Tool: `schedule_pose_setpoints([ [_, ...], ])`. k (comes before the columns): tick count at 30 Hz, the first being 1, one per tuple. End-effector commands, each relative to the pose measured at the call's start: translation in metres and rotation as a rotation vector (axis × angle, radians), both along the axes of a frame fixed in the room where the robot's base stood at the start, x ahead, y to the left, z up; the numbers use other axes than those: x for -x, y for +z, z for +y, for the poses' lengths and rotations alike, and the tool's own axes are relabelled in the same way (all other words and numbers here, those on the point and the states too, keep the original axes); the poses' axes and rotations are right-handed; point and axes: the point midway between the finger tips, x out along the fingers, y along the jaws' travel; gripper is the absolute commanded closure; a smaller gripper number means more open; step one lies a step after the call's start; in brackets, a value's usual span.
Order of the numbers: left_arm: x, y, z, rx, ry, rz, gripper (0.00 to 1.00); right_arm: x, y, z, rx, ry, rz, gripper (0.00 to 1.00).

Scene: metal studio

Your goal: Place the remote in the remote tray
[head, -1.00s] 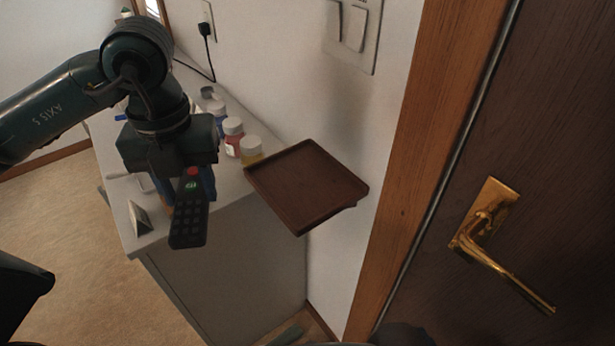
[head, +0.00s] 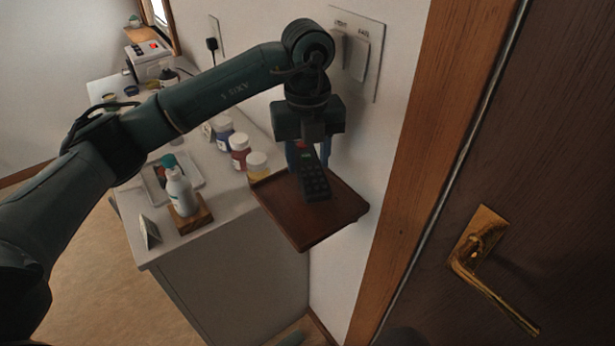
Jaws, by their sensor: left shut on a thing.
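The black remote (head: 315,183) is held by my left gripper (head: 308,155), which is shut on its upper end. The remote hangs tilted over the brown remote tray (head: 292,219), overlapping its middle in the head view. I cannot tell whether its lower end touches the tray floor. The tray is shallow, with low rims, and sits against the wall beside the cabinet. My right gripper is not in view.
A grey cabinet (head: 222,280) stands left of the tray, with jars (head: 240,150), a pump bottle (head: 181,190) and a small card stand (head: 149,231) on top. Wall switches (head: 352,52) are above the tray. A door with a brass handle (head: 482,285) is at right.

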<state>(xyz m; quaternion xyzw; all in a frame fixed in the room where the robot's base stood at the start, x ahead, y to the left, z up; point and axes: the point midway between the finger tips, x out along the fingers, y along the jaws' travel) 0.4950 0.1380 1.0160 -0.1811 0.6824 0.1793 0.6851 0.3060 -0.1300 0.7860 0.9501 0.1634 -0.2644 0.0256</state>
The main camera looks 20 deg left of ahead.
Motion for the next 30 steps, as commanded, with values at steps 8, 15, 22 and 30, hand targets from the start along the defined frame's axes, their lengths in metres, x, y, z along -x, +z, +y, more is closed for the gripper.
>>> schedule_pose_setpoints([
  [8, 0.003, -0.031, 0.003, -0.003, 0.000, 0.005, 0.82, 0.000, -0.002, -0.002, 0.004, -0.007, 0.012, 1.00],
  [15, 0.004, -0.061, 0.003, -0.003, 0.001, 0.009, 0.82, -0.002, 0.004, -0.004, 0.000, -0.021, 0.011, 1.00],
  [22, 0.000, -0.069, 0.001, -0.002, 0.000, 0.005, 0.82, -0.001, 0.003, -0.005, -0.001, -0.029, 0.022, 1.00],
  [30, 0.000, -0.072, 0.001, -0.002, 0.000, 0.005, 0.52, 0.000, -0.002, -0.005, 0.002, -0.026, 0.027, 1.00],
])
